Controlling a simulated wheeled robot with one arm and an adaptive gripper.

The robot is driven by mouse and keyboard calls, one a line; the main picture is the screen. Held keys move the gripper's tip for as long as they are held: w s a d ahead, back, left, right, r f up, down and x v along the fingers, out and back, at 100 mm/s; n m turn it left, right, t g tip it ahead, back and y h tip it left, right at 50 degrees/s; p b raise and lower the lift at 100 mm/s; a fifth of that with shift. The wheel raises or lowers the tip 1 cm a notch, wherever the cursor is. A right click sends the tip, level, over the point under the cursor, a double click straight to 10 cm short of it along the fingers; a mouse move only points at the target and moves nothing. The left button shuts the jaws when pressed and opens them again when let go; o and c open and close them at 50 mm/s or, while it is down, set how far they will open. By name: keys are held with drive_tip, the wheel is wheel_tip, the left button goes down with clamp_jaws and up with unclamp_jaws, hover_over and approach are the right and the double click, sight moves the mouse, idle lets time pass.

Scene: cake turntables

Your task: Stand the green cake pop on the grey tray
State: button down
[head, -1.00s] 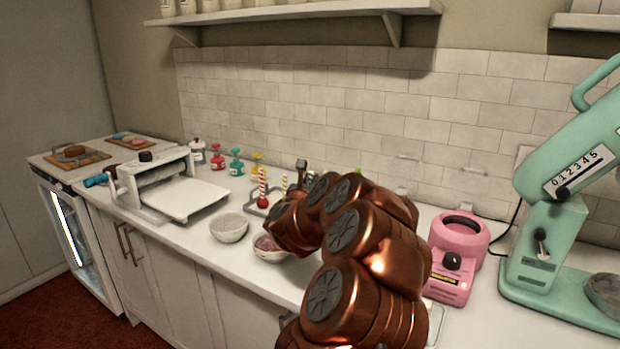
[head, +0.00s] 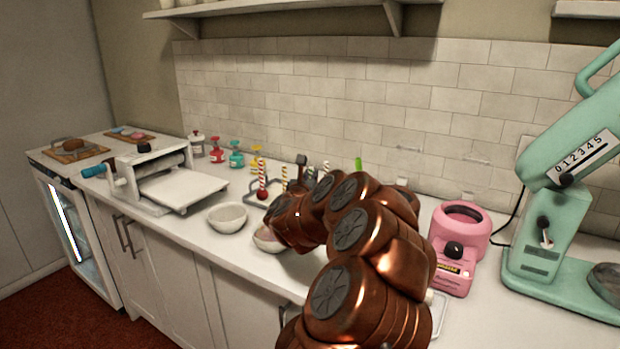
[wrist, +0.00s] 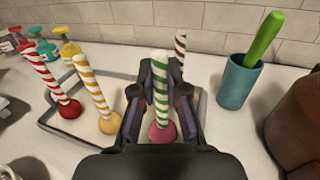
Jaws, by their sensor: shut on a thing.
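My gripper (wrist: 160,106) is shut on the green cake pop (wrist: 161,85), which has a green-and-white striped stick and a pinkish-red ball at its lower end. The pop is nearly upright between the fingers, ball down. The grey tray (wrist: 118,76) is a low-rimmed tray around and behind my gripper in the wrist view; it also shows in the head view (head: 249,190), partly hidden by my arm. I cannot tell whether the ball touches the tray.
A red-striped pop (wrist: 66,105) and a yellow-striped pop (wrist: 107,118) stand left of my gripper. A brown-striped stick (wrist: 180,47) is just behind it. A blue cup (wrist: 238,82) with a green rod is to the right. Bowls (head: 227,217) stand in front of the tray.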

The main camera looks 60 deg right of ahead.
drive_tip(key=shift+f+b, duration=0.65)
drive_tip(key=shift+b, duration=0.3)
drive_tip(key=c, duration=1.1)
unclamp_jaws()
drive_tip(key=shift+v, duration=3.8)
drive_tip(key=shift+r, duration=0.1)
